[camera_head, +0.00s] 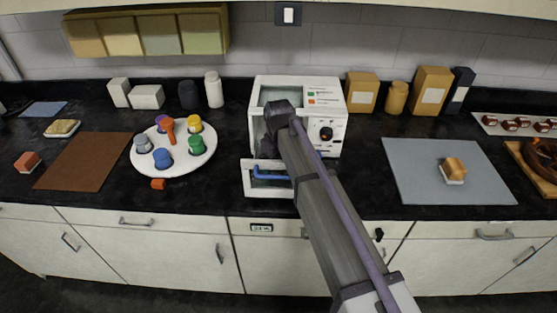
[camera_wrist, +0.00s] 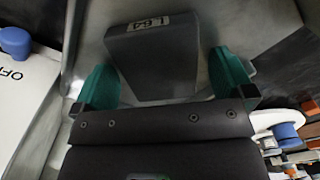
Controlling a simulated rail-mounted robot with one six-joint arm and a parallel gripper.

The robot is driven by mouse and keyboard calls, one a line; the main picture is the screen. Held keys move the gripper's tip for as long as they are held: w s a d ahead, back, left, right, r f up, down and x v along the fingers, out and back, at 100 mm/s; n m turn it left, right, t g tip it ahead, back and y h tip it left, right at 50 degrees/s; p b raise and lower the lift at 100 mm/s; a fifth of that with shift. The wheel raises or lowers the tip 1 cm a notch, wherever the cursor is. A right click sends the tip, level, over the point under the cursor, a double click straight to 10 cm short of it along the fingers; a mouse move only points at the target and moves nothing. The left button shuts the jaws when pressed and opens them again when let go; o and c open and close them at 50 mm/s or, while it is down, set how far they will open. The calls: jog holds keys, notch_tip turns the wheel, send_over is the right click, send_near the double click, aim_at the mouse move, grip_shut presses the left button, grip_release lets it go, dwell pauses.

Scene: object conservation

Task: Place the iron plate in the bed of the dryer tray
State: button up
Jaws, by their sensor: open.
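The dryer (camera_head: 263,98) is a white box at the back middle of the counter, with a front panel folded down and a blue handle (camera_head: 270,174). My gripper (camera_head: 268,145) is at its opening, mostly hidden by my arm. In the wrist view my gripper (camera_wrist: 165,75) has its green fingers apart. A dark grey block with a label (camera_wrist: 150,50), which looks like the iron plate, lies between and just beyond the fingers on a grey metal surface (camera_wrist: 235,25), seemingly the tray bed. I cannot tell whether the fingers touch it.
A white round tray (camera_head: 196,160) with coloured-capped jars stands left of the dryer. A brown mat (camera_head: 88,160) lies further left. A grey mat (camera_head: 425,185) with a small block (camera_head: 454,170) lies right. Yellow-brown containers (camera_head: 362,92) stand behind.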

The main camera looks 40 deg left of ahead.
notch_tip(320, 180, up, 12)
jog(key=p, duration=1.2)
jog(key=shift+r, duration=0.15)
jog(key=w+d+m, duration=0.3)
jog(key=d, duration=1.2)
jog(key=w+d+m, duration=0.2)
jog(key=d+m, duration=0.2)
jog(key=d, duration=1.1)
jog(key=s+d+m, duration=0.3)
jog(key=d, duration=0.6)
jog(key=s+d+m, duration=0.3)
jog(key=d, duration=0.6)
jog(key=s+d+m, duration=0.2)
jog(key=s+d, duration=0.2)
jog(key=d, duration=0.5)
jog(key=shift+d+m, duration=0.2)
jog(key=shift+m, duration=0.2)
